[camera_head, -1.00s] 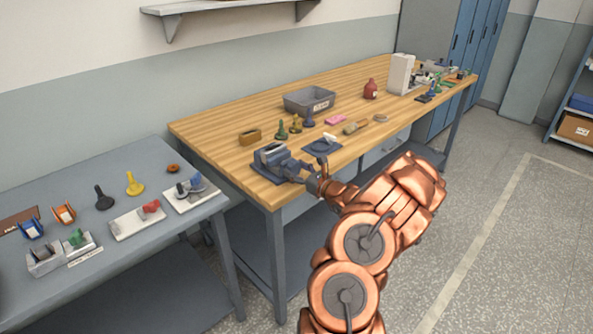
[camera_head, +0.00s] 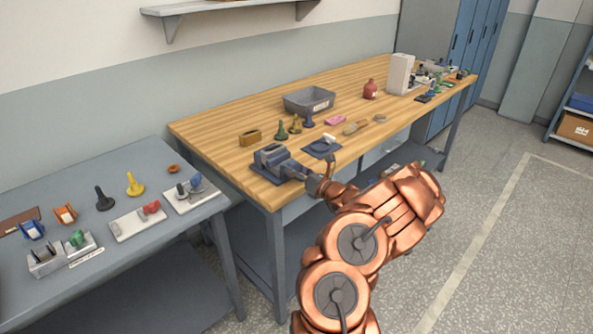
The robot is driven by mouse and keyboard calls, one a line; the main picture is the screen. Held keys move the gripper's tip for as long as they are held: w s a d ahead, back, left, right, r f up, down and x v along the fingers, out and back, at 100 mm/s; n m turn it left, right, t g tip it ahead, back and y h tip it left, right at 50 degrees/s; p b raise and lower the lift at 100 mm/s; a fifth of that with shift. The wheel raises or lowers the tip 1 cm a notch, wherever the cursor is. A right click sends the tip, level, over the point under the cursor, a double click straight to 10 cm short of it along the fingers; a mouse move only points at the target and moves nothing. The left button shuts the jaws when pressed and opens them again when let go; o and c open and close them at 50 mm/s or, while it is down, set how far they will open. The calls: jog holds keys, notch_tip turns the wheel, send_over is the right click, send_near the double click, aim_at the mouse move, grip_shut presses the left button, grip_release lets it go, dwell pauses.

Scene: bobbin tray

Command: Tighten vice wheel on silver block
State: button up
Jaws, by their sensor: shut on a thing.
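The blue-grey vice (camera_head: 270,157) stands at the near left corner of the wooden bench. A small pale grey patch between its jaws may be the silver block, but it is too small to tell. My gripper (camera_head: 304,176) is at the front right end of the vice, shut on the vice wheel. The wheel is mostly hidden by the fingers. My copper arm reaches in from the lower right.
A blue mat (camera_head: 314,154) with a pale item lies right of the vice. A grey side table (camera_head: 150,243) holding trays stands at left.

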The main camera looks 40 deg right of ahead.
jog(key=shift+m, duration=1)
jog(key=o, duration=1.2)
jog(key=shift+c, duration=0.2)
jog(key=shift+s, duration=0.1)
jog(key=s, duration=1.2)
jog(key=shift+w+a, duration=0.1)
jog(key=shift+a, duration=0.05)
